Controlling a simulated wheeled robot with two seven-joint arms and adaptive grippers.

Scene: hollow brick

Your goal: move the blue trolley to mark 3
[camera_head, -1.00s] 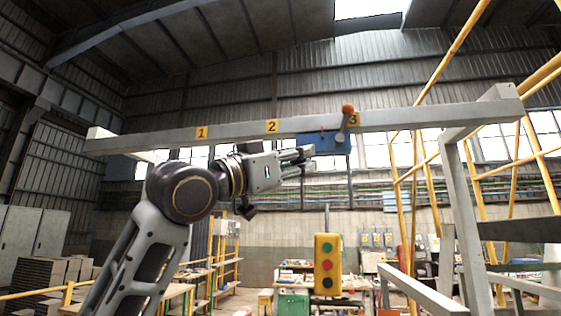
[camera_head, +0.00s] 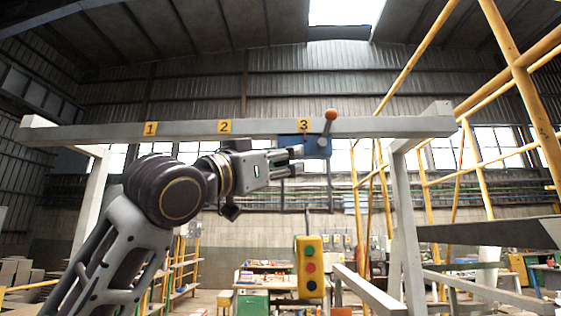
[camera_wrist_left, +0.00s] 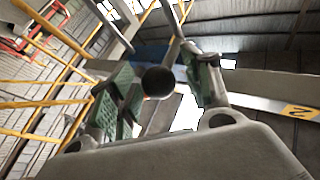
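The blue trolley (camera_head: 289,140) hangs on the pale overhead beam (camera_head: 380,127), under the yellow mark 3 (camera_head: 304,125). Its small red pointer lines up with that mark. A lever with an orange knob (camera_head: 330,114) stands up, slightly tilted right, at the trolley's right side. My left gripper (camera_head: 299,160) is at the trolley's lower left, overlapping it; contact is unclear. In the left wrist view its fingers (camera_wrist_left: 160,88) are spread, with a dark round thing between them and part of the blue trolley (camera_wrist_left: 150,53) behind. My right gripper is out of view.
Marks 1 (camera_head: 150,129) and 2 (camera_head: 224,127) are further left on the beam. A yellow button pendant (camera_head: 309,267) hangs below the trolley. A grey post (camera_head: 407,230) supports the beam's right, with yellow railings beyond. Workbenches stand in the background.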

